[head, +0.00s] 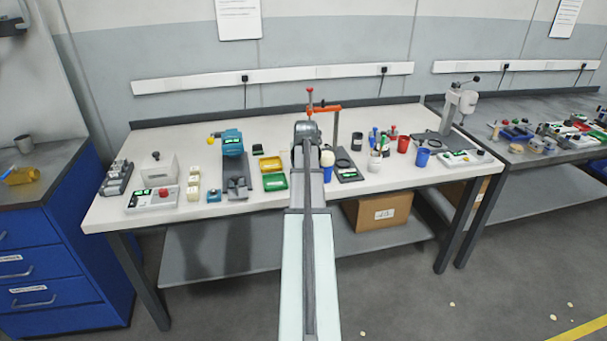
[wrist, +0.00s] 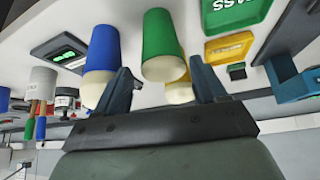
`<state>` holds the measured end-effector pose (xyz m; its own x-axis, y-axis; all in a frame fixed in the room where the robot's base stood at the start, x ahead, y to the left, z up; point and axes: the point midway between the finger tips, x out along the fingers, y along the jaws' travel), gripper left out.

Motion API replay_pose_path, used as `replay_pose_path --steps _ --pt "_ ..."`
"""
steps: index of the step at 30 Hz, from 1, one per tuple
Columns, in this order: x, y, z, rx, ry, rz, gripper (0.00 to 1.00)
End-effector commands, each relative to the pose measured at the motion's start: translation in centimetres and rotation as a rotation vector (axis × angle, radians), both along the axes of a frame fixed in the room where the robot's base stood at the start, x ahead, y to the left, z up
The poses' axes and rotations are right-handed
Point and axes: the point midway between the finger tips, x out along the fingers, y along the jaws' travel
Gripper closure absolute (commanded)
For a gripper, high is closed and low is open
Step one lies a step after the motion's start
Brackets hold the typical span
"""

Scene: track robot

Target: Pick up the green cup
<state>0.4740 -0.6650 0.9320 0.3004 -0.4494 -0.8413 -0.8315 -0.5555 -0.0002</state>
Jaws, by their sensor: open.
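The green cup (wrist: 160,35) has a cream part at one end and shows in the wrist view, which looks upside down. It lies in line with the gap between the fingers of my gripper (wrist: 160,66). My gripper is open, and I cannot tell whether either finger touches the cup. In the head view my arm hides the green cup and the fingers. A blue cup with a cream part (wrist: 103,48) stands beside the green one, close to one finger. This blue cup also shows in the head view (head: 327,171), just right of my arm.
A yellow tray (head: 270,163) and a green tray (head: 274,182) lie left of my arm. An orange-armed stand (head: 336,130), a grey cup with pens (head: 375,162) and a red cup (head: 403,144) are to the right. The table's front strip (head: 230,210) is clear.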

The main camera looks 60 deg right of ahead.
Motion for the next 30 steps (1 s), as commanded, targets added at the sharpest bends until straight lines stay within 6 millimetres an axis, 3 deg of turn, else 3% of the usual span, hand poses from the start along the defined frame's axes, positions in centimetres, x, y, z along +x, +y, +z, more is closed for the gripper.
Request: replay_pose_path --steps 11,22,30 --pt "0.7 -0.9 -1.6 0.0 0.0 0.0 0.29" --pt "2.2 -2.8 -5.1 0.002 0.001 0.0 0.29" --pt "2.3 -2.9 -5.4 0.0 0.0 0.0 0.29"
